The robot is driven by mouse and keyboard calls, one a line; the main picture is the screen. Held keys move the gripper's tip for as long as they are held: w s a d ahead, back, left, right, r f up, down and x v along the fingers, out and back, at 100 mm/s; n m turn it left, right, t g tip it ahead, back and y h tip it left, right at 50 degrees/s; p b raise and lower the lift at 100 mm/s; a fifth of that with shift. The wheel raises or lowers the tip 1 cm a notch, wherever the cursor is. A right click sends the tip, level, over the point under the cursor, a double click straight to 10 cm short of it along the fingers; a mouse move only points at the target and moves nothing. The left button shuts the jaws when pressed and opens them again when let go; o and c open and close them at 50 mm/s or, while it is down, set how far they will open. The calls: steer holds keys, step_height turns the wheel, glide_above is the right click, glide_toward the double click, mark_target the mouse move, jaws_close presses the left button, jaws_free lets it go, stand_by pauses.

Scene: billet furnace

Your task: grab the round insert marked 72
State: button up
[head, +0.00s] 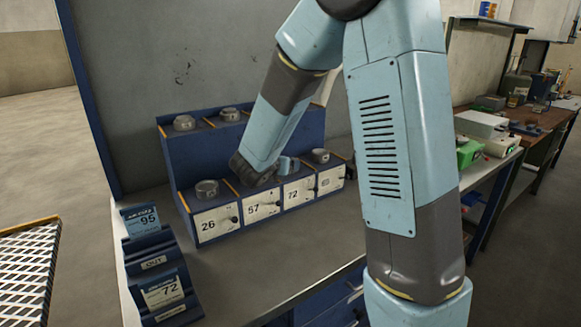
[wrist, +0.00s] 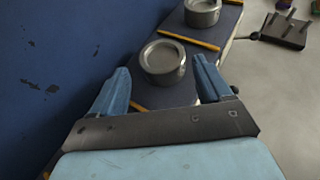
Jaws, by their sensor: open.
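A blue two-step rack (head: 228,150) stands on the bench, with white labels 26, 57 and 72 (head: 297,193) along its lower front and a fourth I cannot read. My gripper (head: 286,166) is over the lower step near the 57 and 72 bays; my arm hides part of them. In the wrist view, my open gripper (wrist: 161,66) has a grey round insert (wrist: 163,62) between and just beyond its fingertips. This insert appears to be in the 72 bay; no number shows on it. Another round insert (wrist: 202,12) sits one bay farther along.
Other round inserts sit over label 26 (head: 206,189), in the fourth bay (head: 320,155) and on the upper step (head: 184,122). Orange strips (wrist: 190,40) divide the bays. A stand with cards 95 and 72 (head: 163,291) is at front left. A grey panel (head: 200,60) rises behind.

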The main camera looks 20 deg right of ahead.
steer(key=shift+x, duration=2.95)
steer(key=shift+d+r, duration=0.1)
steer(key=shift+r, duration=0.05)
steer(key=shift+c, duration=0.3)
steer(key=c, duration=1.2)
